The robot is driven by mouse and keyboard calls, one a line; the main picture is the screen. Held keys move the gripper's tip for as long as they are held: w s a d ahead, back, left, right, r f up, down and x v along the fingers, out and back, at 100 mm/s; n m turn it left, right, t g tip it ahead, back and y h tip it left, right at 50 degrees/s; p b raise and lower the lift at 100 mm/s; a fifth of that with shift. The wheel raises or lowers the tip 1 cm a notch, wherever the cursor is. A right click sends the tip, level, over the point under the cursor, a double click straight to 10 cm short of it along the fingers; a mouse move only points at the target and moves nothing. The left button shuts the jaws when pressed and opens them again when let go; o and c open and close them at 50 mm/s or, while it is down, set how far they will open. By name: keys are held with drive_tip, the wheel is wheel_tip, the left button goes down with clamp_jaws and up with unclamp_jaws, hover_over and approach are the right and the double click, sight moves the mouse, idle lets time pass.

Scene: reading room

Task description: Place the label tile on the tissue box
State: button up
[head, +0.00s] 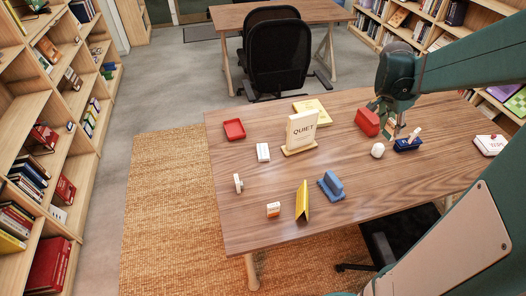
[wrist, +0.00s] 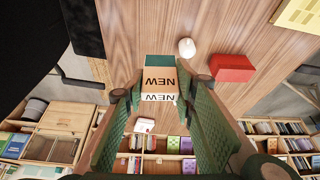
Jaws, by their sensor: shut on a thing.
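The label tile (wrist: 158,84) is a small tan and white block with "NEW" on two faces, upside down in the wrist view. It also shows as a small tan block in the head view (head: 390,128). My gripper (head: 391,122) is shut on it above the right part of the table; its green fingers flank the tile in the wrist view. I cannot tell for sure which thing is the tissue box. A plain red box (head: 367,122) sits just left of my gripper, also seen in the wrist view (wrist: 232,68). A white box with dark markings (head: 490,145) stands at the right.
Near my gripper are a white round thing (head: 377,150) and a dark blue thing with a wooden handle (head: 407,143). A QUIET sign (head: 302,130), red tray (head: 234,129), yellow folded card (head: 302,201) and blue block (head: 331,186) stand farther left. The right front table is clear.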

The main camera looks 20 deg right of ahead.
drive_tip(key=w+a+n, duration=0.2)
drive_tip(key=w+a, duration=0.7)
drive_tip(key=n+t+y+p, duration=0.1)
drive_tip(key=n+t+p, duration=0.15)
drive_tip(key=n, duration=0.35)
hover_over(262, 151)
wheel_tip(262, 151, down, 10)
drive_tip(key=shift+s+f, duration=0.1)
drive_tip(key=shift+f, duration=0.5)
drive_tip(key=shift+f+b, duration=0.65)
drive_tip(key=shift+f, duration=2.45)
drive_tip(key=shift+f+b, duration=0.35)
drive_tip(key=shift+f, duration=1.55)
